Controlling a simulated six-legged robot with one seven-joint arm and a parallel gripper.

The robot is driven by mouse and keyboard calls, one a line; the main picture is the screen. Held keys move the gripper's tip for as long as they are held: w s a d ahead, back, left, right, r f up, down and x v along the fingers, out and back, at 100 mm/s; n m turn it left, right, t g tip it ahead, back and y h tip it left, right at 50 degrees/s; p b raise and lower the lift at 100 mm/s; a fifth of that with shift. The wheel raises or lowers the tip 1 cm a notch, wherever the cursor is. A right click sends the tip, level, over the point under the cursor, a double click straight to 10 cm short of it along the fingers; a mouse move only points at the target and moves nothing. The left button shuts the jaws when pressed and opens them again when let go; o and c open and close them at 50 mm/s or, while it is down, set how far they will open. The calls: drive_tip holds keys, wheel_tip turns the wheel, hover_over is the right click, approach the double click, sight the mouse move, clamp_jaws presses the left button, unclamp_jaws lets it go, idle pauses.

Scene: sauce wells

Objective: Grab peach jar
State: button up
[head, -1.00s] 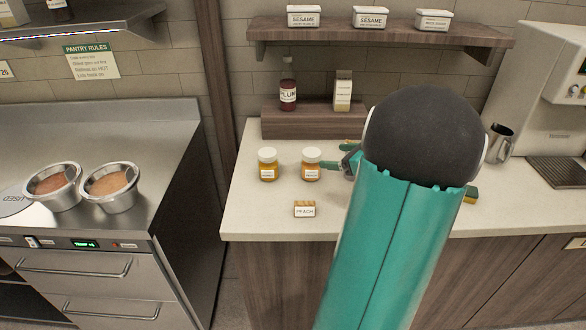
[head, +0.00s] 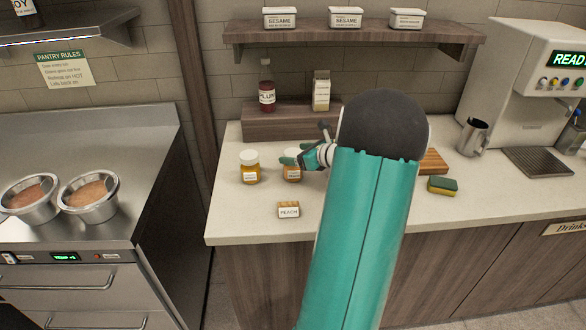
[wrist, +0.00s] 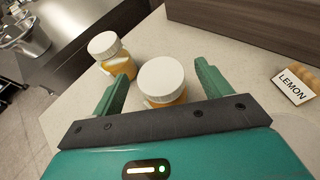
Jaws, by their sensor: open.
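Two small jars with white lids and orange contents stand on the counter behind a PEACH card (head: 289,210). The left jar (head: 250,168) is clear of my gripper. The right jar (head: 292,174) is partly hidden by my gripper (head: 300,160). In the wrist view, my gripper (wrist: 161,72) is open, with the right jar (wrist: 163,82) between its two teal fingers and gaps on both sides. The left jar (wrist: 108,50) is outside the left finger. The jar labels are too small to read.
A wooden riser (head: 290,122) behind the jars holds a PLUM bottle (head: 267,95) and a carton. A LEMON card (wrist: 295,84) lies to the right in the wrist view. A sponge (head: 442,186) and metal pitcher (head: 472,137) are farther right. The counter front is clear.

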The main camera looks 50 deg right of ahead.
drive_tip(key=x, duration=0.3)
drive_tip(key=shift+w+f, duration=0.1)
drive_tip(key=shift+w, duration=0.15)
drive_tip(key=c, duration=1.3)
